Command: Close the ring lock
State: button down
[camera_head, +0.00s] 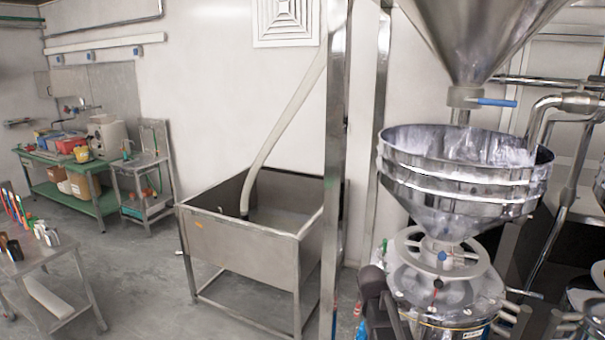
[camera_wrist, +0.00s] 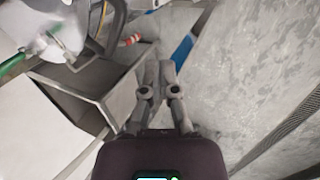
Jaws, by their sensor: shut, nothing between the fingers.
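The bean grinder (camera_head: 447,285) stands at the lower right of the head view, under a wide steel hopper (camera_head: 460,185). A pale ring-shaped collar (camera_head: 478,262) with small blue, red and black knobs sits around the hopper's neck. I cannot tell which part is the ring lock, or whether it is open or closed. In the wrist view my gripper (camera_wrist: 160,72) has its fingers together and holds nothing. No ring lock can be made out at the fingertips. A dark part of my arm shows beside the grinder in the head view.
A steel post (camera_head: 335,170) rises left of the grinder. Behind it stands a steel basin (camera_head: 240,245) with a hose. A low steel table (camera_head: 40,262) with tools is at the left. In the wrist view, a blue strip (camera_wrist: 182,52) and a red-and-white piece (camera_wrist: 131,40) lie beyond the fingers.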

jog(key=s+a+f+m+g+y+b, duration=0.1)
jog(key=s+a+f+m+g+b, duration=0.1)
jog(key=s+m, duration=0.4)
jog(key=s+a+f+m+g+y+b, duration=0.1)
jog(key=s+f+m, duration=0.3)
jog(key=s, duration=0.8)
jog(key=a+m+g+b, duration=0.1)
jog(key=m, duration=0.1)
jog(key=shift+s+a+m+y, duration=0.15)
jog(key=shift+a+m+y, duration=0.15)
jog(key=shift+a, duration=0.1)
jog(key=shift+d, duration=0.1)
